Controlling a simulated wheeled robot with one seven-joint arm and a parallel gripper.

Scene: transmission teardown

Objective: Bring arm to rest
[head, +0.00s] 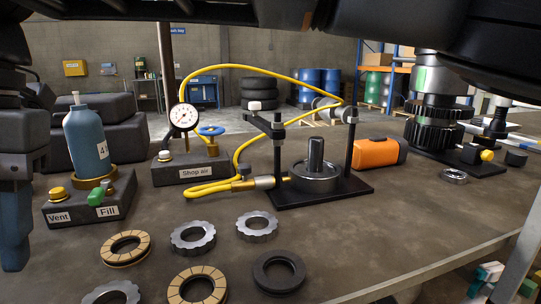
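Dark links of my arm (230,10) cross the top of the head view and fill its upper right corner. What looks like my gripper (15,220) hangs at the left edge, a dark body with a blue-grey finger pointing down. It is cut off by the frame, so its opening is hidden. I see nothing held in the part that shows. It appears in front of the workbench (400,225), left of the blue bottle (87,140) on its Vent and Fill base (88,208).
A Shop air block (190,170) with gauge (183,117) feeds a yellow hose (243,70) to a black press fixture (320,190). Several rings (192,237) lie in front. An orange case (378,152) and a gear stack (436,125) stand right. The bench's front right is clear.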

